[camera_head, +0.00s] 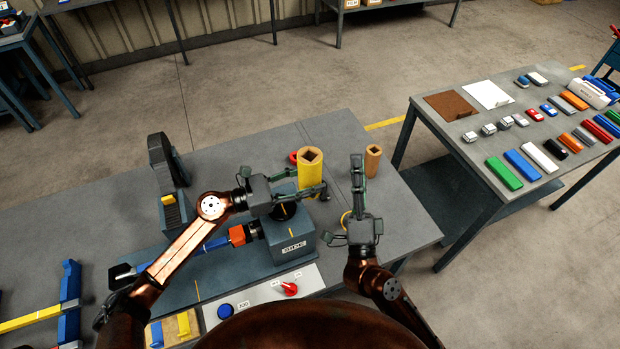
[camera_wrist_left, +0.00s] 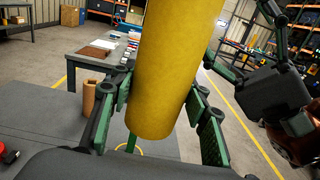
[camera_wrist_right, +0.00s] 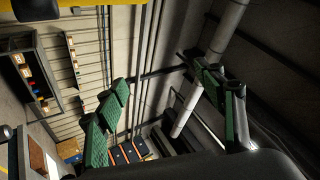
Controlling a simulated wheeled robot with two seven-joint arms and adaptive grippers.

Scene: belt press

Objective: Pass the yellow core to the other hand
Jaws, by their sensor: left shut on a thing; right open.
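The yellow core (camera_head: 310,173) is a thick tube with a square hole in its top. My left gripper (camera_head: 300,186) is shut on it and holds it near upright beside the grey machine. In the left wrist view the yellow core (camera_wrist_left: 168,70) stands between the two green-padded fingers, its lower end above the table. My right gripper (camera_head: 343,203) is open and empty, just right of the core and apart from it. In the right wrist view the open fingers (camera_wrist_right: 158,80) have nothing between them. A yellow strip at that view's top left may be the core.
A tan tube (camera_head: 373,162) stands on the bench (camera_head: 405,215) behind my right gripper. A yellow ring (camera_head: 345,219) lies near that gripper. The grey machine (camera_head: 290,238) is under my left gripper. A red knob (camera_head: 289,288) is on the front panel. A side table holds coloured blocks.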

